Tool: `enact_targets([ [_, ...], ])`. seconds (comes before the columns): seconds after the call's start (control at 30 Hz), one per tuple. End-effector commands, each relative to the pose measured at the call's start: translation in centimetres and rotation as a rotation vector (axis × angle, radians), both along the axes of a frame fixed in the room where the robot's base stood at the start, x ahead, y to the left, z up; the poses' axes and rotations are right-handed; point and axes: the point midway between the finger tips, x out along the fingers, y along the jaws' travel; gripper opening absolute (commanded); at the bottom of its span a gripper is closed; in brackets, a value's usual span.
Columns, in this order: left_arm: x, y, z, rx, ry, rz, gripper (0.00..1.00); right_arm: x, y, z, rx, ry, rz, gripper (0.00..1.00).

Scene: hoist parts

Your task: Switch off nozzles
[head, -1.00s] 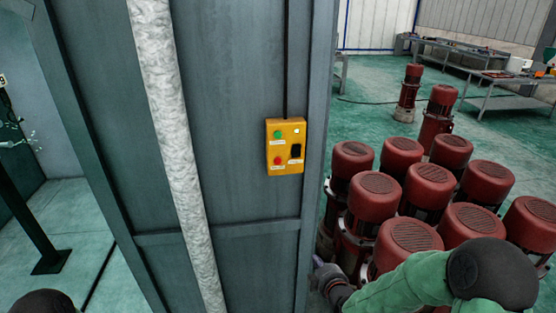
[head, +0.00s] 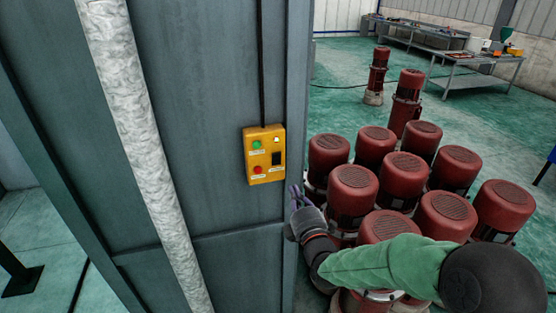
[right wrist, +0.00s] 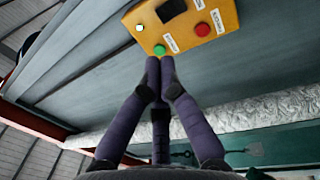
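A yellow control box (head: 265,154) is fixed to the grey metal panel. It has a green button (head: 257,144) at upper left, a red button (head: 258,170) at lower left, a small whitish lamp (head: 277,139) and a black switch part (head: 277,158). My right gripper (head: 294,193) is right of and below the box, by the panel's edge. In the right wrist view the gripper (right wrist: 160,66) has its dark fingertips drawn together, empty, pointing toward the green button (right wrist: 159,50); whether they touch the box (right wrist: 184,27) is unclear. My left gripper is out of view.
A pale rough pipe (head: 140,140) runs down the panel (head: 195,90) left of the box. Several red motors (head: 385,226) stand close together to the right, beneath my right arm. Workbenches (head: 480,78) stand farther back on the green floor.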

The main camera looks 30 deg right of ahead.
Motion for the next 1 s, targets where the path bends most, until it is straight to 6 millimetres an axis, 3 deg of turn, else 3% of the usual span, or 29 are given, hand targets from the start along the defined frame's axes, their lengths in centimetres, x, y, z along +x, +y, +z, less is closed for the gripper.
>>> enact_targets([
  [0.27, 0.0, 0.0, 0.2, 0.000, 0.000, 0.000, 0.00, 1.0, -0.2, 0.2, 0.001, 0.001, 0.001, 0.00],
  [1.0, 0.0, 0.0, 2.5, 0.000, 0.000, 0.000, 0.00, 11.5, -2.7, 1.5, 0.002, 0.002, 0.001, 0.00],
])
